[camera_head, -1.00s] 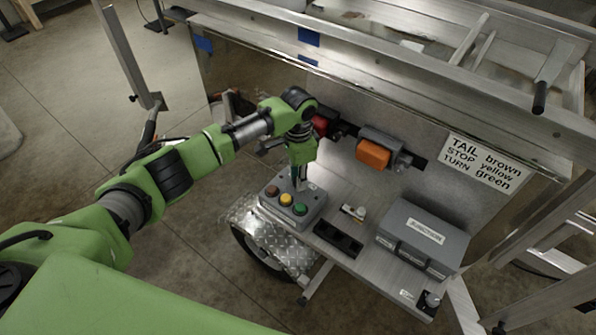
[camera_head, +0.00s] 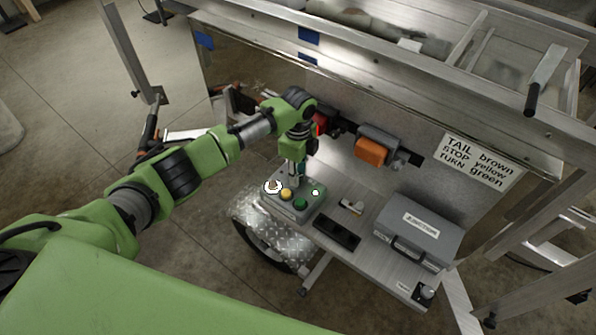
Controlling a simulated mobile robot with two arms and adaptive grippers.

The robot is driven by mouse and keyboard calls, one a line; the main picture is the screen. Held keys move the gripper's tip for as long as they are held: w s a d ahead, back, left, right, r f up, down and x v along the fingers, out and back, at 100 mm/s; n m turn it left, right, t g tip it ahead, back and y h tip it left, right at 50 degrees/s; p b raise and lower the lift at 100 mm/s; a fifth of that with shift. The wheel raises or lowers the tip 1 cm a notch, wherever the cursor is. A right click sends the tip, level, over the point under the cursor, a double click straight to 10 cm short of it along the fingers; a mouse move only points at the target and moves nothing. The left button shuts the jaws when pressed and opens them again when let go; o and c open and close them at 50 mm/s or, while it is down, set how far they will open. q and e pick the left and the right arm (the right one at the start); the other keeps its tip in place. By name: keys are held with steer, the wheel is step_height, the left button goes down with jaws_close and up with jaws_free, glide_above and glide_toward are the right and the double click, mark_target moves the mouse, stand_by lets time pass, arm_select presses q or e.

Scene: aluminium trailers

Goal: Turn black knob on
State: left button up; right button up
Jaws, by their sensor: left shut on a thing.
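The grey control box (camera_head: 281,207) sits on the left end of the metal shelf. On its top are a yellow button (camera_head: 287,194), a green button (camera_head: 300,203) and two bright white lit spots, one at the left (camera_head: 272,187) and a smaller one at the right (camera_head: 316,192). My left gripper (camera_head: 296,178) points down onto the back of the box. It is shut on what appears to be the black knob, which the fingers hide. My right gripper is not in view.
A grey case (camera_head: 418,228) stands right on the shelf (camera_head: 372,258), with a black switch panel (camera_head: 337,233) left of it. Another small black knob (camera_head: 426,291) is at the front right corner. An orange lamp (camera_head: 372,151) and red lamp (camera_head: 320,123) are on the wall behind.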

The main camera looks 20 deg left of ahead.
arm_select(q)
steer(key=shift+m, duration=0.9)
steer(key=o, duration=1.1)
steer(key=shift+o, duration=0.2)
steer(key=shift+r, duration=0.1)
step_height(320, 180, up, 12)
